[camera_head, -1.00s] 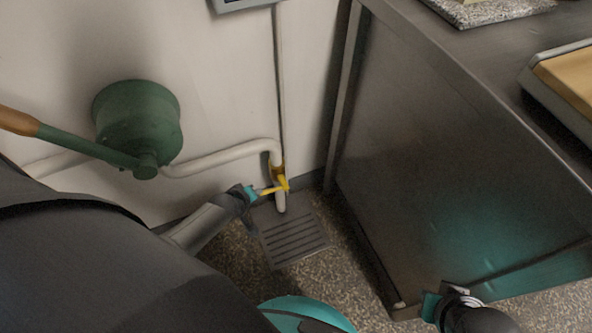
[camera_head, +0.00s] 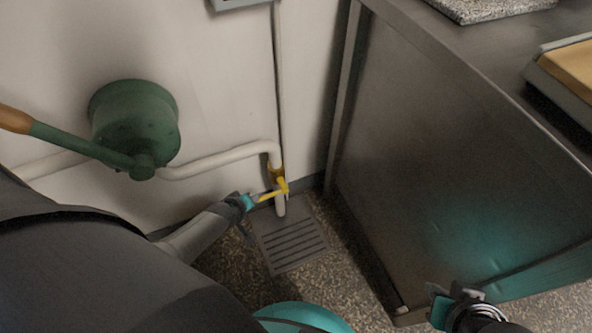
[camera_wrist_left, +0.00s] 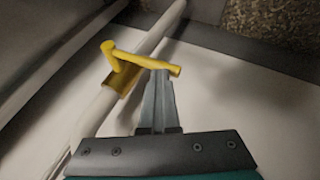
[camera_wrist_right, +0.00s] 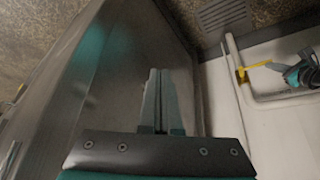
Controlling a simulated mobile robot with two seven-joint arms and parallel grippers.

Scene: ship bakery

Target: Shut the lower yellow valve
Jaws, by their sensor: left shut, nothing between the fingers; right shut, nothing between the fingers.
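A yellow valve (camera_head: 280,180) sits low on a white pipe near the floor. Its yellow lever (camera_head: 270,195) points out to the left and slightly down. It also shows in the left wrist view, with the valve body (camera_wrist_left: 122,80) on the pipe and the lever (camera_wrist_left: 145,61) lying across in front. My left gripper (camera_head: 256,199) is at the lever's free end; in the left wrist view its shut fingers (camera_wrist_left: 160,76) meet the lever, with nothing held between them. My right gripper (camera_head: 438,292) is shut and empty beside the steel cabinet, far from the valve.
A green pot-like fixture (camera_head: 135,125) with a wooden-handled lever is on the wall at left. A floor grate (camera_head: 292,240) lies below the valve. The steel cabinet (camera_head: 440,170) stands close on the right. The white pipe (camera_head: 222,157) runs along the wall.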

